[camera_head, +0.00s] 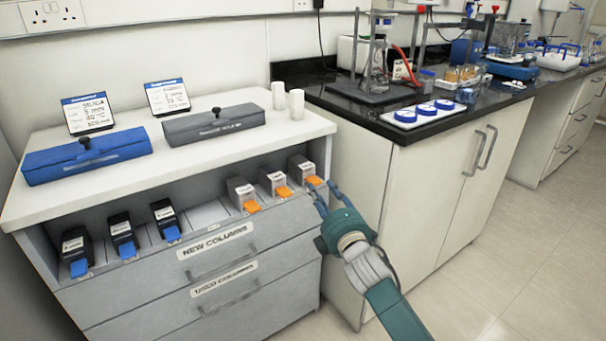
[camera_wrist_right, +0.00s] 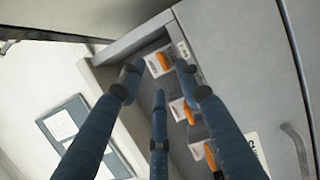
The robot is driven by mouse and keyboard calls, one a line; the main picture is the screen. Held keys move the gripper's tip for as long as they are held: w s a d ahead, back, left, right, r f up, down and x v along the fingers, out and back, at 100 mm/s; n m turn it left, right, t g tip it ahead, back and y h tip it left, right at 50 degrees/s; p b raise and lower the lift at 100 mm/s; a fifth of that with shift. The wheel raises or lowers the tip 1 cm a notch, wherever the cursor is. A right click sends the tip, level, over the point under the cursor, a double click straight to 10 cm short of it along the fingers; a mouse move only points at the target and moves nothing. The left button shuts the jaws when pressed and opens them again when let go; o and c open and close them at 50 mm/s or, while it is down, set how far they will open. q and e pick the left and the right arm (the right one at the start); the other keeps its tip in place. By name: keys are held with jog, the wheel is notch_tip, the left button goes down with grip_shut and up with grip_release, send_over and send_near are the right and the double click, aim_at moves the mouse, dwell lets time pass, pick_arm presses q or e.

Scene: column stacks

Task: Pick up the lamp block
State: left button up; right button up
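No block is plainly marked as the lamp block, so I cannot tell which one it is. My right gripper (camera_head: 323,187) is at the shelf front, just right of the right white block's orange tab. In the wrist view the right gripper (camera_wrist_right: 158,78) has its fingers spread and empty, pointing at the right white block (camera_wrist_right: 153,66). Contact cannot be told. My left gripper is not in view.
Several black blocks with blue tabs (camera_head: 123,235) stand at the shelf's left, with empty slots between. The cabinet top (camera_head: 150,177) above holds a blue case (camera_head: 88,158), a grey case (camera_head: 212,124) and white cylinders (camera_head: 297,104). A black lab bench (camera_head: 345,105) stands close right.

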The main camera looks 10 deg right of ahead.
aim_at(317, 184)
jog(key=w+b, duration=0.1)
jog(key=w, duration=0.2)
jog(key=shift+f, duration=0.15)
jog(key=shift+w+a+b, duration=0.1)
jog(key=shift+w+b, duration=0.2)
jog(key=shift+w, duration=1)
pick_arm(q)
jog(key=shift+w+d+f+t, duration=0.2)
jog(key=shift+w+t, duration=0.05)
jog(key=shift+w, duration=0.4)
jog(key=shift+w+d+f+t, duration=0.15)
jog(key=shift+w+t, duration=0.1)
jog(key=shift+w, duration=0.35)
pick_arm(e)
jog(key=shift+c, duration=0.6)
grip_shut()
